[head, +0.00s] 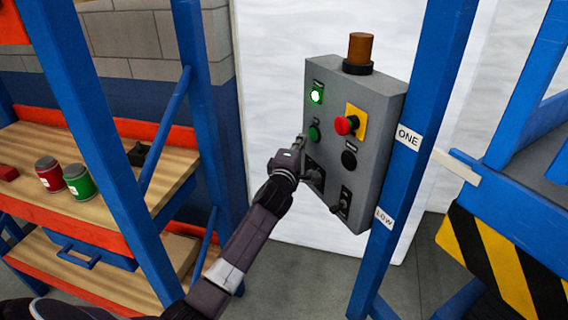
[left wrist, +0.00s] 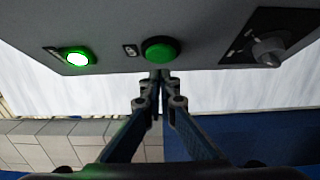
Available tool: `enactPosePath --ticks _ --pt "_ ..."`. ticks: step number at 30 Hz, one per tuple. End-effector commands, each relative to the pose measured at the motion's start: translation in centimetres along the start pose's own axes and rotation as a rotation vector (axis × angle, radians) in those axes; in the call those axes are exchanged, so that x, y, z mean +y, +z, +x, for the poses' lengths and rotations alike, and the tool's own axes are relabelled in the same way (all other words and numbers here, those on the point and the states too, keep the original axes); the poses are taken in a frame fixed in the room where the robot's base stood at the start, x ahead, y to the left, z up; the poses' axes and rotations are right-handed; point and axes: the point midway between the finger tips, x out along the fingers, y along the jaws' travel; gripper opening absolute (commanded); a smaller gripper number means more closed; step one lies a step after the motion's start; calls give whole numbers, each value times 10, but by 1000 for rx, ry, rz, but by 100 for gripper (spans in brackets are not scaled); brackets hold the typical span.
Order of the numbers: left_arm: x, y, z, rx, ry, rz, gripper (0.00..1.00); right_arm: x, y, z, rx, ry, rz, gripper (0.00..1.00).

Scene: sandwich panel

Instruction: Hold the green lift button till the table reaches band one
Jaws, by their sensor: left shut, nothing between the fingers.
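A grey control panel (head: 331,105) is fixed beside a blue post. On it is a dark green button (head: 314,132), below a brightly lit green lamp (head: 316,95). The button (left wrist: 160,50) and lamp (left wrist: 76,58) also show in the left wrist view. My left gripper (head: 301,141) is shut and empty, its tips close to the green button; I cannot tell whether they touch it. The lift table (head: 552,227) is at the right. Its white pointer (head: 457,167) has its tip near the ONE label (head: 408,137), slightly lower in the picture, and above the LOW label (head: 384,218).
The panel also carries a red stop button (head: 346,125) on a yellow plate, a black button (head: 349,159) and a lower switch (head: 343,201). A rotary knob (left wrist: 268,51) is right of the green button. An orange beacon (head: 361,49) tops the panel. Shelving with cans stands left.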

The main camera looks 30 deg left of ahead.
Motion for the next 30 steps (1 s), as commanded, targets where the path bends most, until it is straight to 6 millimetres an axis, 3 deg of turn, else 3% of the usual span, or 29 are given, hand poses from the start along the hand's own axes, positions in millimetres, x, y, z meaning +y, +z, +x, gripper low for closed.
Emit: enactPosePath --ticks 8,15,18,30 --pt "-5 -2 -34 4 -5 0 0 -4 18 8 -23 -4 0 44" --pt "-5 -3 -70 6 -6 1 0 1 -8 18 13 1 0 44" --pt "-5 -3 -82 6 -7 1 0 1 -10 21 17 2 0 44" --pt "-3 -4 -101 7 -7 3 0 -3 13 23 -15 -3 0 44"
